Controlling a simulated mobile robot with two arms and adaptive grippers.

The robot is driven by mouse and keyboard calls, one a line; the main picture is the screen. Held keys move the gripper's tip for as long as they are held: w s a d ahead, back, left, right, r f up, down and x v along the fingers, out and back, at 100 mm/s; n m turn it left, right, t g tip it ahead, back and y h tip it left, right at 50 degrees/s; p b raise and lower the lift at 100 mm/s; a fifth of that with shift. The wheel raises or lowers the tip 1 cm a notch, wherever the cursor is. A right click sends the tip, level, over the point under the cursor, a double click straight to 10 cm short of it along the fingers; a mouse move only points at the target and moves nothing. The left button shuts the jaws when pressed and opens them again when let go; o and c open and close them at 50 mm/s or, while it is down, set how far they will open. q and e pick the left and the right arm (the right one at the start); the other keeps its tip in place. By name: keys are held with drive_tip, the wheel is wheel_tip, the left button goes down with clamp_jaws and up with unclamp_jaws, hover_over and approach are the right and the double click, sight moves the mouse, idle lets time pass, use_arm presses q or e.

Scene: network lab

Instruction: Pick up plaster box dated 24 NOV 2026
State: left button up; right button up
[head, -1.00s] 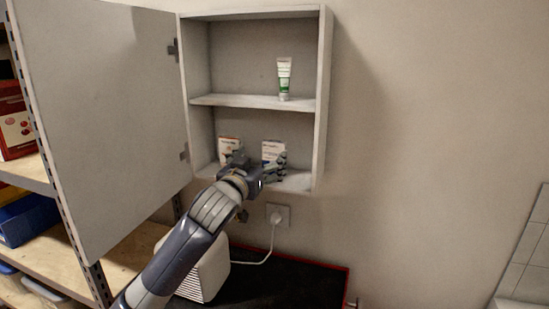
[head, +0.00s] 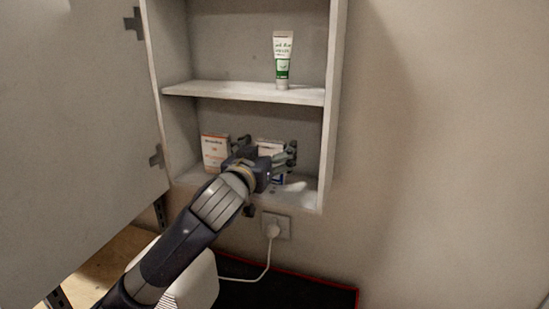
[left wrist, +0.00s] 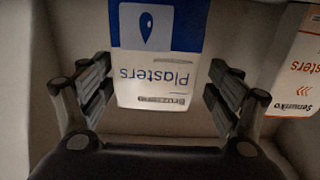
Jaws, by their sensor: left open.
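A white and blue plaster box (head: 270,146) stands on the lower shelf of the open wall cabinet, right of a white and orange plaster box (head: 214,152). My left gripper (head: 268,150) is open in front of the blue box and partly hides it. In the left wrist view, the blue box (left wrist: 158,60) appears upside down between the open fingers of that gripper (left wrist: 160,76), with gaps on both sides. The orange box (left wrist: 299,65) is at the right edge there, outside the fingers. I cannot read a date on either box. My right gripper is not in view.
A white and green tube (head: 283,62) stands on the middle shelf (head: 240,92) above. The cabinet door (head: 75,120) is swung open at the left, and the cabinet's right side wall (head: 333,120) is near the gripper. A plugged socket (head: 276,228) is below.

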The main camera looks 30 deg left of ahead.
use_arm(q)
drive_tip(key=shift+d, duration=0.1)
drive_tip(key=shift+s+d+r, duration=0.5)
drive_tip(key=shift+s+r, duration=0.1)
drive_tip(key=shift+s, duration=0.25)
drive_tip(key=shift+c, duration=0.5)
drive_tip(key=shift+a+f, duration=0.1)
drive_tip(key=shift+f, duration=0.05)
drive_tip(key=c, duration=0.9)
drive_tip(key=shift+o, duration=0.2)
drive_tip(key=shift+w, duration=0.15)
drive_tip(key=shift+r, duration=0.2)
drive_tip(key=shift+a+r+b, duration=0.1)
drive_tip(key=shift+r+b, duration=0.25)
drive_tip(key=shift+r, duration=0.3)
drive_tip(key=b, duration=0.3)
approach(268, 141)
wheel_tip(268, 141, up, 3)
drive_tip(key=w+d, duration=0.1)
drive_tip(key=d, duration=0.2)
drive_tip(key=s+d+b, duration=0.3)
drive_tip(key=s+b, duration=0.3)
drive_tip(key=b, duration=0.2)
drive_tip(key=shift+d+r, duration=0.25)
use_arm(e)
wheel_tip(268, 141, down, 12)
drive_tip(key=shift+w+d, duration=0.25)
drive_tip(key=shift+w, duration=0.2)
